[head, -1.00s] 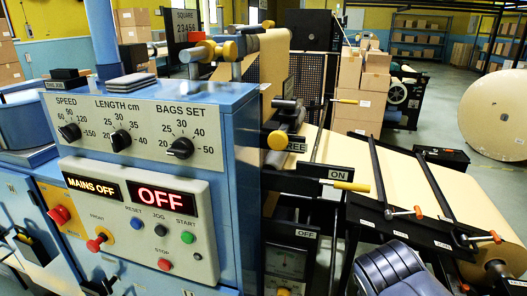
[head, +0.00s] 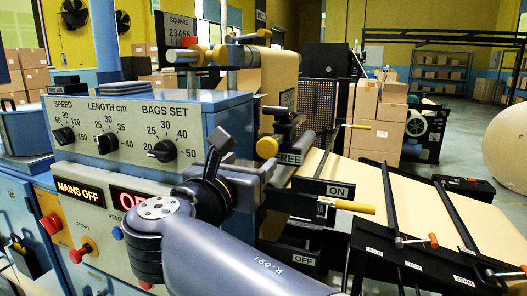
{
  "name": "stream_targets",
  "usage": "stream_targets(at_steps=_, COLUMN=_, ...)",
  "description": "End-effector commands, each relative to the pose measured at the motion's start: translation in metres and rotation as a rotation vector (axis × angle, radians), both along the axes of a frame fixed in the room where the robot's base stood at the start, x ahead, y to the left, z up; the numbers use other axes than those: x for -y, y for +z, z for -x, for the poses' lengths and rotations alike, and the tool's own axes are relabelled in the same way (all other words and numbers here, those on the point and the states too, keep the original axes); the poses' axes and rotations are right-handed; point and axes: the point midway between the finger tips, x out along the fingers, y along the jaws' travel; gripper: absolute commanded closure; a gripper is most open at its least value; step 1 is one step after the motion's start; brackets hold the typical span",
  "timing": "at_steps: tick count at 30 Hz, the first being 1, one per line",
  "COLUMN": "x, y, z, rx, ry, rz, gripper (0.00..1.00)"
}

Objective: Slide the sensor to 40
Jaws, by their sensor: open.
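I cannot pick out the sensor in this view. A 40 shows on the bags set dial (head: 163,151), whose black knob sits on the blue control panel's grey plate. My grey arm reaches in from the lower right, in front of the panel. My gripper (head: 217,152), dark and seen at a slant, is at the raised end of the arm, just right of the bags set dial. It is open, and I see nothing held in it. The arm hides much of the lower button box.
Tan paper web (head: 350,185) slopes down to the right under two dark bars with orange-tipped handles. A yellow-ended lever (head: 347,206) sticks out near the ON plate. Cartons (head: 377,115) stand behind. A large paper roll (head: 507,142) is at the right edge.

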Motion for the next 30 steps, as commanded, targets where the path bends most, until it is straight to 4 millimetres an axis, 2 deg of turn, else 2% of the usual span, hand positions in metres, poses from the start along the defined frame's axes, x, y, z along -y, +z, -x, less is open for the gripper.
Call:
stream_targets(at_steps=15, x=0.029, y=0.001, z=-0.077, rx=-0.002, ry=-0.005, rz=-0.003, gripper=0.38)
stream_targets(at_steps=21, x=0.034, y=0.000, z=-0.090, rx=-0.002, ry=-0.002, rz=-0.004, gripper=0.38)
stream_targets(at_steps=30, x=0.034, y=-0.001, z=-0.091, rx=-0.001, ry=-0.001, rz=-0.005, gripper=0.38)
